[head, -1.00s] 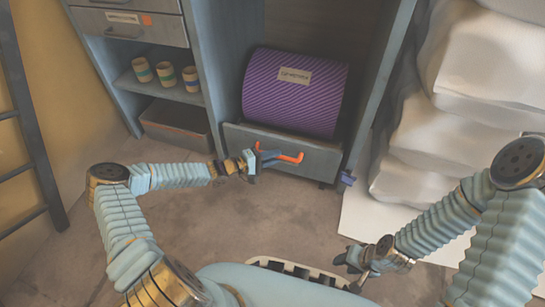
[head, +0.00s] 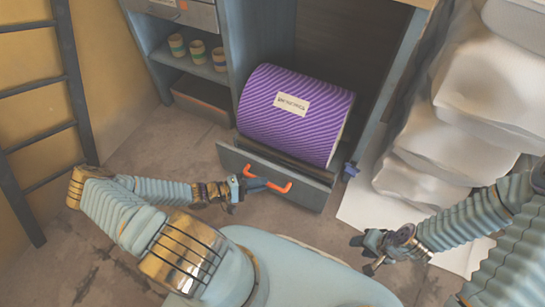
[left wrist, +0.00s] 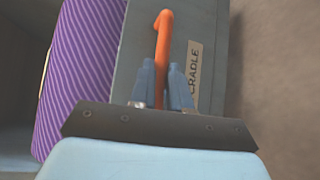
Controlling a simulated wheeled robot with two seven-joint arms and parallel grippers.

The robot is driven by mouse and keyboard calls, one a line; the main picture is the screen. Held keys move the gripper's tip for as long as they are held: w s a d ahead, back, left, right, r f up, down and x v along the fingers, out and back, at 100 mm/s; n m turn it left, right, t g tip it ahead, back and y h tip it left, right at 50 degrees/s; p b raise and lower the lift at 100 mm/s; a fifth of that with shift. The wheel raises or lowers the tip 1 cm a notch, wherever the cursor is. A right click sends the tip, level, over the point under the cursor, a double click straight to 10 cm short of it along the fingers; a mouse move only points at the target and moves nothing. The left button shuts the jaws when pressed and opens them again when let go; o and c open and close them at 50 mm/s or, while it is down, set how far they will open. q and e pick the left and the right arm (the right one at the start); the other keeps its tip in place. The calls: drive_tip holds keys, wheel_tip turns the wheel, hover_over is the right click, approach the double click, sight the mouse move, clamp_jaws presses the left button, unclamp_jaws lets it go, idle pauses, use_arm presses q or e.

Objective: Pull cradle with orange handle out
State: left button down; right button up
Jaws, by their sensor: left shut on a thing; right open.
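The cradle (head: 310,194) is a grey drawer-like box low in the blue-grey cabinet, with its front standing out from the cabinet. A purple striped roll (head: 295,112) with a white label rests in it. The orange handle (head: 270,180) is on the cradle's front; it also shows in the left wrist view (left wrist: 164,35), beside a label reading "CRADLE". My left gripper (head: 258,184) is shut on the orange handle, its blue fingers on both sides of the bar. My right gripper (head: 362,255) is open and empty, low at the right, apart from the cradle.
A shelf (head: 190,62) with several striped cups stands left of the roll. A dark ladder (head: 66,85) leans at the left wall. White stacked sacks (head: 440,150) fill the right side. Bare floor lies in front of the cradle.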

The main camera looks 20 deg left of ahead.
use_arm(q)
drive_tip(key=s+p, duration=0.1)
drive_tip(key=s, duration=0.7)
drive_tip(key=shift+s+a+f+p, duration=0.15)
drive_tip(key=shift+s+p, duration=0.15)
drive_tip(key=shift+p, duration=0.1)
drive_tip(key=c, duration=1.1)
unclamp_jaws()
drive_tip(key=v, duration=1.3)
drive_tip(key=shift+s+a, duration=0.25)
drive_tip(key=shift+s, duration=0.05)
drive_tip(key=shift+r, duration=0.25)
